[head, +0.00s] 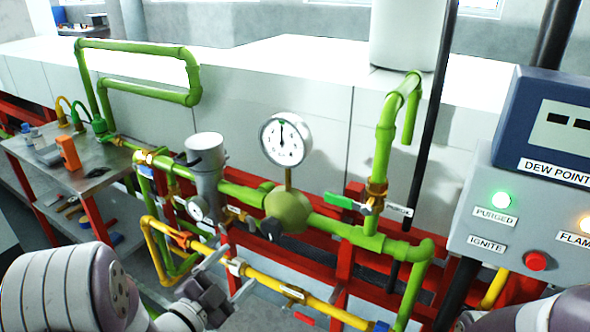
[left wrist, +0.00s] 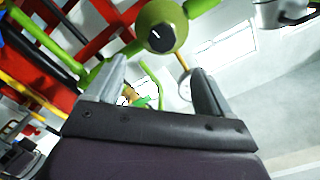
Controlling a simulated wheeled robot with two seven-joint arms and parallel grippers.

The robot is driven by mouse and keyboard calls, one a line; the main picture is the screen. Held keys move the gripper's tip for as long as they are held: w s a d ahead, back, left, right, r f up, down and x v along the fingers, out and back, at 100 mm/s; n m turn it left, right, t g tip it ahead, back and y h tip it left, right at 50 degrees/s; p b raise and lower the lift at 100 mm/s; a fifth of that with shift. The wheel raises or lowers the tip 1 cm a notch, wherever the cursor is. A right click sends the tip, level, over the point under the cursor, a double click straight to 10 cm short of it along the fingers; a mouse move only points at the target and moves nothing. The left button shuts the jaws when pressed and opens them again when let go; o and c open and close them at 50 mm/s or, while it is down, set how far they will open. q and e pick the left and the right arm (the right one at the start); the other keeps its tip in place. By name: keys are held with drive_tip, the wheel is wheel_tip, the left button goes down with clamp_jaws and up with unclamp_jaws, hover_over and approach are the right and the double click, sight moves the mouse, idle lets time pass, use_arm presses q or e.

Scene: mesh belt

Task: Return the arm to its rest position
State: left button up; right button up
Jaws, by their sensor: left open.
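My left gripper (head: 236,268) is in the lower middle of the head view, in front of the yellow pipe (head: 206,249). Its two fingers stand apart, and the left wrist view also shows the open jaws (left wrist: 158,68) with nothing held between them. Beyond the fingertips in that view are a green round body with a dark face (left wrist: 162,28) and green piping. I cannot tell whether a finger touches the yellow pipe. My left arm enters at the lower left of the head view. Part of my right arm shows at the lower right corner, but its gripper is out of view.
Green pipes with a pressure gauge (head: 286,139), a green-handled valve (head: 340,201) and red frame bars (head: 343,262) stand close ahead. A control box (head: 480,240) with lights and a red button (head: 536,261) is at right. A metal bench (head: 40,176) with tools is at left.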

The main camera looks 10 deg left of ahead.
use_arm(q)
drive_tip(key=s+a+f+n+g+y+p, duration=0.3)
drive_tip(key=s+a+f+n+g+y, duration=0.5)
drive_tip(key=n+g, duration=0.3)
drive_tip(key=s+d+r+g+h+p, duration=0.1)
drive_tip(key=s+d+r+g+p, duration=0.1)
drive_tip(key=d, duration=0.3)
drive_tip(key=s+d+r+n+g+h+p, duration=0.1)
drive_tip(key=s+d+r+g+p, duration=0.1)
drive_tip(key=d+r, duration=0.2)
drive_tip(key=shift+s+d+r+n, duration=0.3)
drive_tip(key=shift+s+d+r, duration=0.1)
drive_tip(key=shift+d, duration=0.35)
